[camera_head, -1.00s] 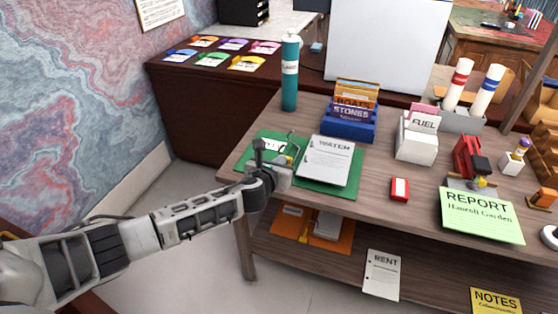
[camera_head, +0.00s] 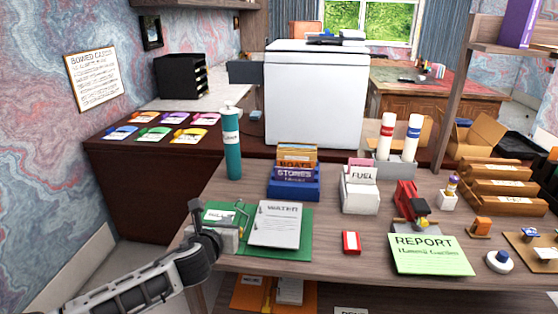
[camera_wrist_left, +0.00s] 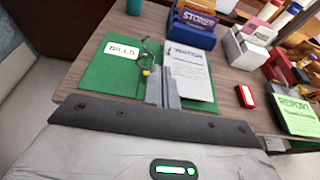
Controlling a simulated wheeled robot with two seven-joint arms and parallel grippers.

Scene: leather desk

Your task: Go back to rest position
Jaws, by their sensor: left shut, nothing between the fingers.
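My left gripper (camera_head: 235,226) is over the left part of the green folder (camera_head: 305,217) on the desk. In the left wrist view its two fingers (camera_wrist_left: 162,88) are together with nothing between them. The white WATER papers (camera_head: 276,223) lie on the folder just right of the gripper. A BILLS label (camera_wrist_left: 122,50) and a wire clip with a yellow part (camera_wrist_left: 146,74) show on the folder's left side in the left wrist view. Whether the fingers touch the folder cannot be told. My right gripper is not in view.
A teal bottle (camera_head: 232,145), a blue STONES box (camera_head: 293,183) and a white FUEL box (camera_head: 360,192) stand behind the folder. A red block (camera_head: 351,242) and a green REPORT sheet (camera_head: 430,255) lie to the right. Open floor is at the left.

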